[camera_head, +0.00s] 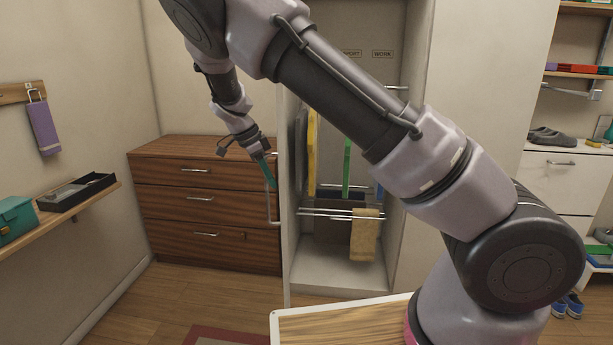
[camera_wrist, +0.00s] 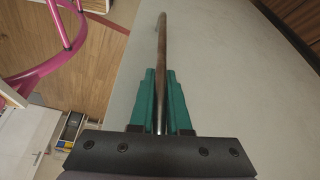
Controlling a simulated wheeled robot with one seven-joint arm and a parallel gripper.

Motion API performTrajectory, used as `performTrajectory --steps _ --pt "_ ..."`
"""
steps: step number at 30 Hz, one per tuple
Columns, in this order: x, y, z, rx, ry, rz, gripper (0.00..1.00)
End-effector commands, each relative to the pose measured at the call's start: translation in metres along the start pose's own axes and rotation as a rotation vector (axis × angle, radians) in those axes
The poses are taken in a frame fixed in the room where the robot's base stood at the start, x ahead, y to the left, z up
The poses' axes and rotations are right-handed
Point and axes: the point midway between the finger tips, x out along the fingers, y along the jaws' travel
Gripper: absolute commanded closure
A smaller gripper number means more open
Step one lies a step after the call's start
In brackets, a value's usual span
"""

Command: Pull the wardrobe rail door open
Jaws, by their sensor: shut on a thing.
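The wardrobe rail door (camera_head: 285,225) is a pale panel, seen nearly edge-on in the head view. It stands swung out from the wardrobe's left side, with the inside showing to its right. Its long bar handle (camera_head: 268,205) is on the panel's left face. My gripper (camera_head: 271,180), with teal fingers, is at the upper part of this bar. In the wrist view, the two fingers of my gripper (camera_wrist: 160,75) are shut on the handle (camera_wrist: 162,40), one on each side, with the pale door panel (camera_wrist: 225,70) behind.
Inside the wardrobe are hanging garments, metal rails (camera_head: 340,214) and a yellow towel (camera_head: 364,235). A wooden dresser (camera_head: 200,215) stands close to the door's left. A wooden-topped table (camera_head: 335,325) is at the front. A wall shelf (camera_head: 85,215) is at left.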

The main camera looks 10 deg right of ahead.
Motion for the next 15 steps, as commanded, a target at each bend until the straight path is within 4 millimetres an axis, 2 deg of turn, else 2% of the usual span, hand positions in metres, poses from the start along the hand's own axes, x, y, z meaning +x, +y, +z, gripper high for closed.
performTrajectory --steps 1,6,10,15 --pt "-0.004 -0.003 0.015 0.017 0.001 0.010 1.00" --pt "-0.017 -0.014 0.046 0.075 -0.001 0.034 1.00" --pt "-0.023 -0.019 0.062 0.102 -0.002 0.047 1.00" --pt "-0.026 -0.023 0.071 0.121 -0.002 0.057 1.00"
